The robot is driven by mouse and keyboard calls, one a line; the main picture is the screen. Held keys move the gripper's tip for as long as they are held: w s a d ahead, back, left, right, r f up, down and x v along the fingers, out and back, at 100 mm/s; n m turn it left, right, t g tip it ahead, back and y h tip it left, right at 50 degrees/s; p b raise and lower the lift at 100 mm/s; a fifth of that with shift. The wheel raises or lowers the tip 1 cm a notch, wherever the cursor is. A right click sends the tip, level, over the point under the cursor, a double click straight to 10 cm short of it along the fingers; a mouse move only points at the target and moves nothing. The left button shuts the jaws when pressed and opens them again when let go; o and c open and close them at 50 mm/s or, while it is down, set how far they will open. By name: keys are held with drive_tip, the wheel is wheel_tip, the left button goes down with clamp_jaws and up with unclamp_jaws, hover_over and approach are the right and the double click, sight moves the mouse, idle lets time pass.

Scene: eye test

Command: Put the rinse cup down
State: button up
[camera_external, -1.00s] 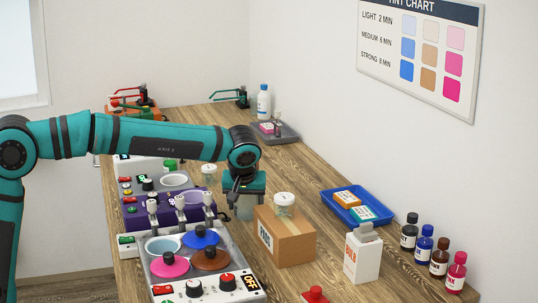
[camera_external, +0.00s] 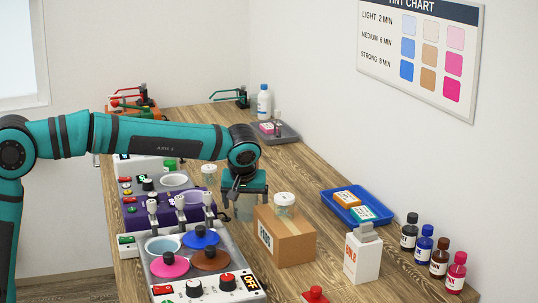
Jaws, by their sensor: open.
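A pale, see-through cup (camera_external: 246,211), which I take to be the rinse cup, stands just left of the cardboard box and looks upright. Its base is partly hidden by the box, so I cannot see clearly what it rests on. My gripper (camera_external: 241,197) is right at the cup's upper part, pointing down. Its fingers are open, and I cannot tell if they touch the cup.
The cardboard box (camera_external: 285,240) carries a lidded jar (camera_external: 284,205). Another lidded jar (camera_external: 209,174) stands behind. The dye-pot station (camera_external: 236,270) and purple unit (camera_external: 140,218) are at left. A blue tray (camera_external: 378,220) and a white carton (camera_external: 362,260) are at right.

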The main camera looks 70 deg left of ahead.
drive_tip(key=v, duration=1.1)
drive_tip(key=shift+r, duration=0.15)
drive_tip(key=s+d+r+m+t+h, duration=0.1)
drive_tip(key=s+d+r+m+t, duration=0.3)
drive_tip(key=s, duration=0.6)
drive_tip(key=s+d+r+m+t+h, duration=0.1)
drive_tip(key=s+r+m+t, duration=0.3)
drive_tip(key=s, duration=0.6)
drive_tip(key=s+d+m+t+h, duration=0.2)
drive_tip(key=s+m+t, duration=0.3)
drive_tip(key=s, duration=1.8)
drive_tip(key=d+t, duration=0.1)
drive_tip(key=t, duration=0.1)
drive_tip(key=shift+s+d+r+t, duration=0.15)
drive_tip(key=shift+d+r+t, duration=0.05)
drive_tip(key=shift+r+t, duration=0.1)
